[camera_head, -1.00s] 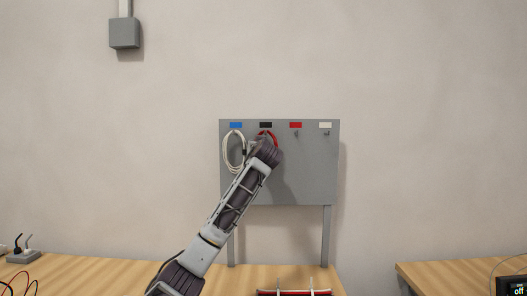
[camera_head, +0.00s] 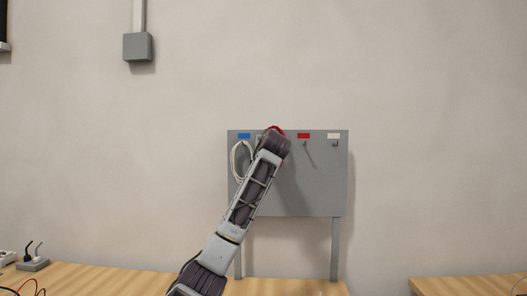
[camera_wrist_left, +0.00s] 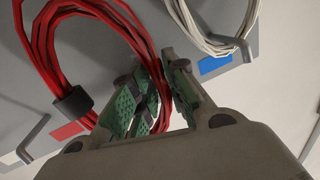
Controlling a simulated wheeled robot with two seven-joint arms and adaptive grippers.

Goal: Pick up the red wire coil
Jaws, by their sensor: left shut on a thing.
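The red wire coil shows in the left wrist view (camera_wrist_left: 38,60) as a loop of several strands with a black band around it. My left gripper (camera_wrist_left: 160,95) is shut on its strands between green pads. In the head view only the top of the red coil (camera_head: 274,129) shows, at the board's top edge, above the label row. My wrist hides the rest of the coil and the fingertips there. The hook behind it is hidden too, so I cannot tell whether the coil is clear of it. My right gripper is not in view.
A grey board (camera_head: 310,190) on two legs stands at the wooden table (camera_head: 110,278). A white coil (camera_head: 241,161) hangs under its blue label (camera_head: 244,136), close beside my left gripper. The hooks under the red label (camera_head: 304,136) and white label (camera_head: 333,136) are empty.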

